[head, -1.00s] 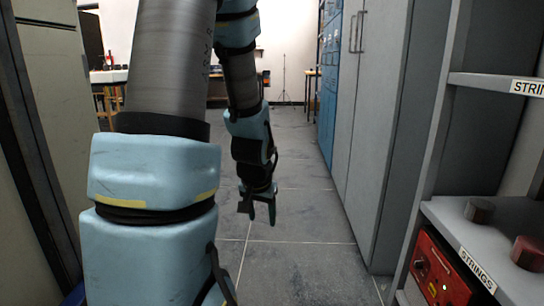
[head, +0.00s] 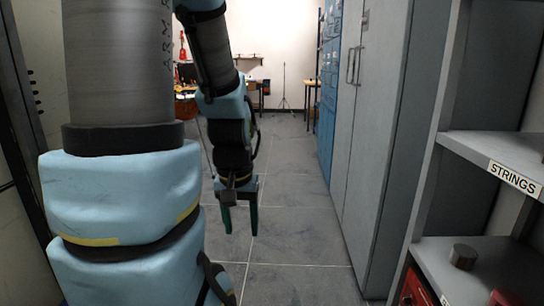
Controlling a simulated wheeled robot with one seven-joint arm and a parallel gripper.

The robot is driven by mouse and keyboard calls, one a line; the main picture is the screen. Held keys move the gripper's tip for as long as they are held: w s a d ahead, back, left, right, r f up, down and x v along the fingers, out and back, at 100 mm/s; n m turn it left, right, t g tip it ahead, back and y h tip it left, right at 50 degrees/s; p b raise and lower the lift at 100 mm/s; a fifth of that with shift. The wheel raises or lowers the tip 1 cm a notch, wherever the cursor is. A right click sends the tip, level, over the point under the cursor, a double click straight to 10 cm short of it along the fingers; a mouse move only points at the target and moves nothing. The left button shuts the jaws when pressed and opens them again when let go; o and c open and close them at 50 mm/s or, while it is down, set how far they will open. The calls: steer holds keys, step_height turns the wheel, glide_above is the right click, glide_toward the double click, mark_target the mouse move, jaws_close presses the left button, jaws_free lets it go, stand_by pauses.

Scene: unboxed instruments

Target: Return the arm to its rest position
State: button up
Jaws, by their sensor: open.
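My arm, with pale blue covers and a grey tube, fills the left side of the head view. My gripper (head: 239,222) hangs at the end of the arm, left of the picture's middle, pointing down over the grey floor. Its two dark green fingers are apart, with nothing between them. It touches nothing that I can see.
Grey tall cabinets (head: 372,130) stand along the right, with blue lockers (head: 328,90) beyond. A shelf labelled STRINGS (head: 480,150) is at the near right; a dark knob-like cylinder (head: 463,256) sits on the lower shelf. The tiled floor (head: 300,200) ahead is clear. Tables stand at the back.

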step_height(320, 180, up, 21)
steer(key=p, duration=1.8)
steer(key=shift+r+p, duration=0.15)
steer(key=shift+p, duration=0.25)
